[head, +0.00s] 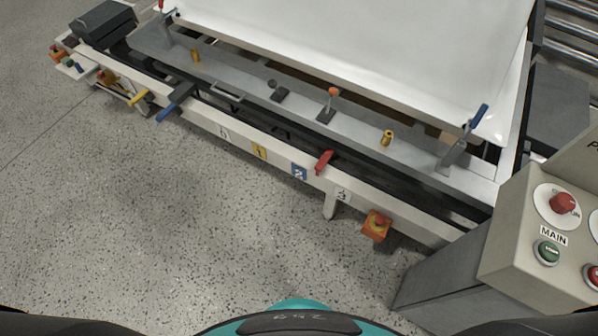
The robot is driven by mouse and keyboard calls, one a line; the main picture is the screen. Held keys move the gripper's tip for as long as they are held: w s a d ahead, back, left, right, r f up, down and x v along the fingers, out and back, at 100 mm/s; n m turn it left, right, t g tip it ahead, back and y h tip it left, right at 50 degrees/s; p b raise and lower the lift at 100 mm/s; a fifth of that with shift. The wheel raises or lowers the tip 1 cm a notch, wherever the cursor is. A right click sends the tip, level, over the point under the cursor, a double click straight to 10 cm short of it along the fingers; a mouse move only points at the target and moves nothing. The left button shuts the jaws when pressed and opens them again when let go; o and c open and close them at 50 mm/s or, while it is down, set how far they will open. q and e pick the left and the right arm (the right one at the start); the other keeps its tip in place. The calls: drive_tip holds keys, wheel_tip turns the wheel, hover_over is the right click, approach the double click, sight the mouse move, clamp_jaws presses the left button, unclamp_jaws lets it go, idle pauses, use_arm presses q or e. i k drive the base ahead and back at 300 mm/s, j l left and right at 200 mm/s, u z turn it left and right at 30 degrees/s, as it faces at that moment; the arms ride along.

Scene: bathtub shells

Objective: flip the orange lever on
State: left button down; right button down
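The orange lever (333,92) has an orange ball knob on a short stem. It rises from a dark rectangular base plate on the grey rail (352,128) along the front of the white tub shell. The knob shows above and slightly right of its base; I cannot tell from this view whether that is on or off. Neither of my grippers is in view, and nothing touches the lever.
A black-knobbed lever (273,84) stands left of the orange one. A yellow cylinder (387,138) and a blue-handled clamp (478,118) are to the right. A red handle (324,161) juts out below. A control box (545,235) stands at right. The speckled floor in front is clear.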

sight(333, 92)
drive_tip(key=i+j, duration=0.15)
drive_tip(key=i, duration=0.35)
drive_tip(key=i+j, duration=0.1)
drive_tip(key=i, duration=0.35)
drive_tip(key=i+j, duration=0.15)
drive_tip(key=i, duration=0.35)
drive_tip(key=z, duration=1.55)
